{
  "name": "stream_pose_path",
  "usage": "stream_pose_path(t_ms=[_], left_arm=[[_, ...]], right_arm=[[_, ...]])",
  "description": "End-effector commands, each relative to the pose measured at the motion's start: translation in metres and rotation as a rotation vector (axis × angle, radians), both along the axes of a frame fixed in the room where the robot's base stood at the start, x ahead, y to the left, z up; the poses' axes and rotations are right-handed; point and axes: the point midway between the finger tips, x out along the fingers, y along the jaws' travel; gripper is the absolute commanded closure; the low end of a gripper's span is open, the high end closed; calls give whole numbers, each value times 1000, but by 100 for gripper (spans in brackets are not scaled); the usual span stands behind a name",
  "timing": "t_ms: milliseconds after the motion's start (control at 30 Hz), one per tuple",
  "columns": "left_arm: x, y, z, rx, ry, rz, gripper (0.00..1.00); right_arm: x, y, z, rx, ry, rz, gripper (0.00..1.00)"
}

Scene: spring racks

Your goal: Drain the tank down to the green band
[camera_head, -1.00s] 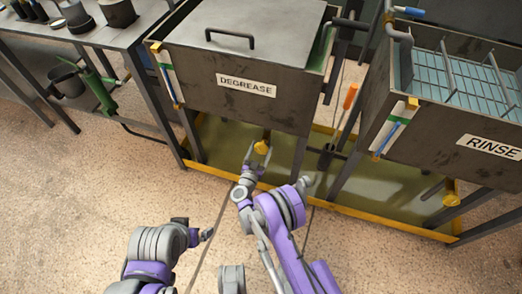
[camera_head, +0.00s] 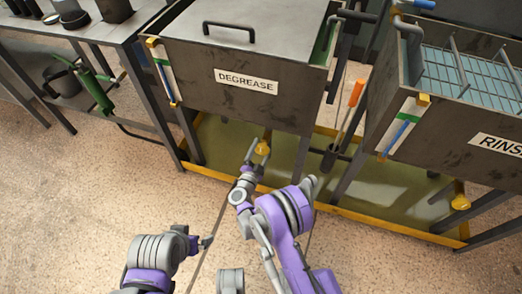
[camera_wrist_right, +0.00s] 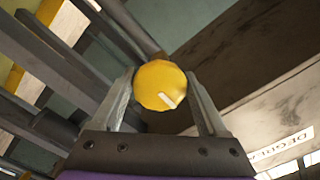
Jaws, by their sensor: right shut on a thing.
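The DEGREASE tank (camera_head: 215,112) is a dark metal box with a grey lid. A white gauge strip (camera_head: 164,72) with a green band and a blue column is on its left corner; the column's top looks near the band, too small to read exactly. A round yellow valve knob (camera_head: 263,149) sits under the tank. My right gripper (camera_head: 257,155) is shut on this knob. In the right wrist view the knob (camera_wrist_right: 161,85) is between the two fingers, with a pale mark on its face. My left gripper (camera_head: 206,241) is low at the left, its fingers unclear.
The RINSE tank (camera_head: 440,130) stands at the right with its own gauge (camera_head: 405,122) and yellow knob (camera_head: 460,202). A yellow-edged drip tray (camera_head: 345,213) lies below both tanks. An orange-handled tool (camera_head: 356,92) stands between them. A bench (camera_head: 88,33) is at the left.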

Motion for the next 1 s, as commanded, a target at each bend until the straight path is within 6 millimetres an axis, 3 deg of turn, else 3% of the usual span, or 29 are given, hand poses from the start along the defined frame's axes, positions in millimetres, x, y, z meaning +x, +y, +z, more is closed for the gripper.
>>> stream_pose_path(t_ms=[467, 500, 600, 867, 1000], left_arm=[[0, 0, -1, 0, 0, 0, 0], [0, 0, -1, 0, 0, 0, 0], [0, 0, -1, 0, 0, 0, 0], [0, 0, 0, 0, 0, 0, 0], [0, 0, 2, 0, 0, 0, 0]], right_arm=[[0, 0, 0, 16, -5, -1, 79], [0, 0, 0, 16, -5, -1, 18], [0, 0, 0, 15, -6, -1, 0], [-1, 0, 0, 14, -5, 0, 0], [-13, 5, 1, 13, -4, 1, 0]])
